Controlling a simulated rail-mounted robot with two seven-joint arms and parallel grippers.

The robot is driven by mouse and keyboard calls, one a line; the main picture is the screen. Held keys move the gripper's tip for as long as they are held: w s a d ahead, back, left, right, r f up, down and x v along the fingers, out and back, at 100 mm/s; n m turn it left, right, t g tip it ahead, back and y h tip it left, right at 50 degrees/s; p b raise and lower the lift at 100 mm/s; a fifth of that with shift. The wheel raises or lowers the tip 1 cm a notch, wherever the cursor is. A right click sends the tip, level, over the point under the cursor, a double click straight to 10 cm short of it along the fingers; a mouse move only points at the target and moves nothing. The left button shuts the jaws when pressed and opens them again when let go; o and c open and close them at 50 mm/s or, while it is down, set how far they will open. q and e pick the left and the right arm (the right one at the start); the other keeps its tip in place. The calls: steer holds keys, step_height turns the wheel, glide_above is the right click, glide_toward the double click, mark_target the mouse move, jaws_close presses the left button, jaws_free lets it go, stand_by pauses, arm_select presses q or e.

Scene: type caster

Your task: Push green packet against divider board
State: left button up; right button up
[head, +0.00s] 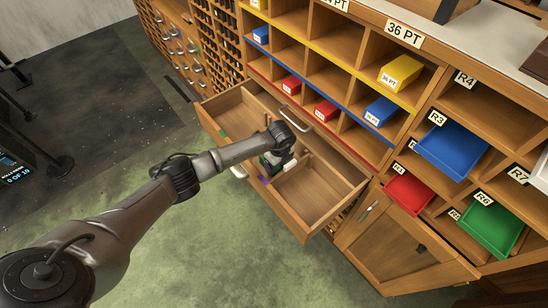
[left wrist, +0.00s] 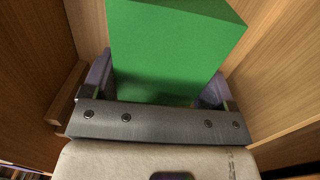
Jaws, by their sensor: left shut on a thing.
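The green packet (left wrist: 175,50) fills the upper middle of the left wrist view, a plain green block between the two fingers. My left gripper (left wrist: 157,88) is shut on it. In the head view my left gripper (head: 276,160) reaches down into the open drawer and hides most of the packet. Wooden walls stand on both sides of the packet in the left wrist view; I cannot tell which is the divider board, or whether the packet touches it. My right gripper is not in view.
The pulled-out drawer (head: 317,226) has an empty right part and a metal handle at its front. Cubbies with red, blue and yellow boxes rise behind it. Blue (head: 452,150), red (head: 408,193) and green (head: 491,225) trays stick out at the right.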

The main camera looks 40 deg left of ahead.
mark_target(286, 166)
arm_select(q)
steer(key=d, duration=0.3)
steer(key=shift+w+d+r, duration=0.15)
steer(key=shift+r, duration=0.05)
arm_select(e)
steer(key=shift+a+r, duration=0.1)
arm_select(q)
steer(key=o, duration=1.7)
steer(key=r, duration=0.1)
steer(key=r+p, duration=0.1)
steer(key=r, duration=0.1)
steer(key=r+p, duration=0.1)
steer(key=shift+a+r, duration=0.2)
steer(key=shift+a, duration=0.15)
steer(key=shift+a+r+p, duration=0.3)
steer(key=shift+r+p, duration=0.2)
steer(key=shift+r, duration=1)
steer(key=shift+a+r+p, duration=0.3)
steer(key=shift+r+p, duration=0.2)
steer(key=shift+r, duration=1.05)
steer(key=shift+a+r+p, duration=0.3)
steer(key=shift+r+p, duration=0.2)
steer(key=shift+r, duration=1)
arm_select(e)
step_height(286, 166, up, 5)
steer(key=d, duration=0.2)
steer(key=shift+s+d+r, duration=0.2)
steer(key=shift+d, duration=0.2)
